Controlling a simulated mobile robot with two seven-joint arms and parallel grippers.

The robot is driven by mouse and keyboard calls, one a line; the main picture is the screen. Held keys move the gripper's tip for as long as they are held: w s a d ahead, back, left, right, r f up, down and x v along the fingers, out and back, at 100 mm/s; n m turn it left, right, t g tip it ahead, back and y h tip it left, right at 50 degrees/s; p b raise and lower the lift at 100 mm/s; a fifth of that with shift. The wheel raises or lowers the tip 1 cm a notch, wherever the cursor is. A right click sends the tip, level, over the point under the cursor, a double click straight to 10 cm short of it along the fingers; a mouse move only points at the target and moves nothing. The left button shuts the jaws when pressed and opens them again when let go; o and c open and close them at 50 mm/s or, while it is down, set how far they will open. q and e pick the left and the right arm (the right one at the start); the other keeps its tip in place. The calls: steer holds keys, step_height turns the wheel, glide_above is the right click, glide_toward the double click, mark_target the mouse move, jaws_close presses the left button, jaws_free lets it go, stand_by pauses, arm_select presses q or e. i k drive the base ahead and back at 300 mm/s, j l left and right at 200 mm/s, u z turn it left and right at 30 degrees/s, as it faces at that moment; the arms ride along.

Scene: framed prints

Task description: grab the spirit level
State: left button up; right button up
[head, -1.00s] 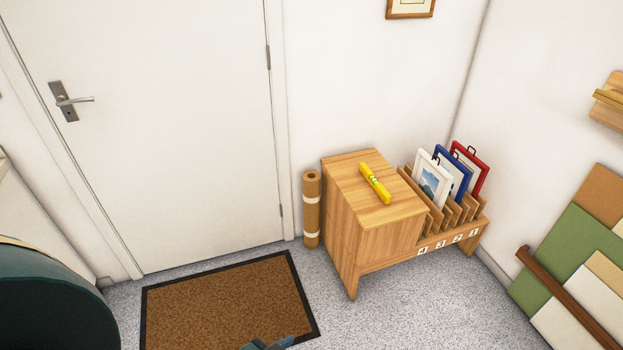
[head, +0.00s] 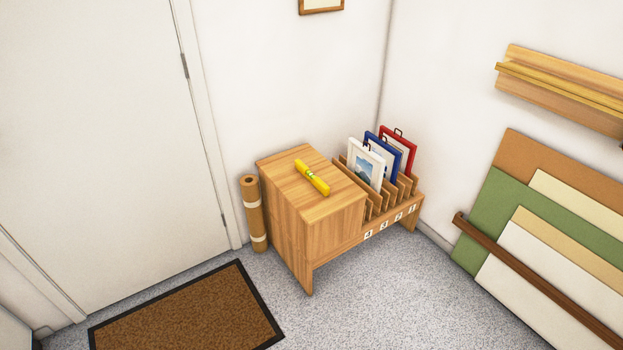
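The spirit level (head: 312,178) is a short yellow bar with a greenish vial near its middle. It lies flat and diagonally on top of the wooden cabinet (head: 290,193), in the middle of the head view. Nothing covers it, and nothing touches it except the cabinet top. Neither of my grippers shows in this view.
A slotted rack (head: 385,213) with white, blue and red frames adjoins the cabinet's right side. A brown roll (head: 254,215) stands at its left. A doormat (head: 190,312) lies front left. Boards (head: 556,232) lean behind a rail at right. Speckled floor before the cabinet is clear.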

mark_target(321, 186)
steer(key=i+l, duration=0.95)
steer(key=i, duration=0.15)
steer(key=i+l, duration=0.35)
steer(key=i, duration=0.15)
steer(key=i+l, duration=0.3)
steer(key=i, duration=0.2)
steer(key=i+u, duration=0.05)
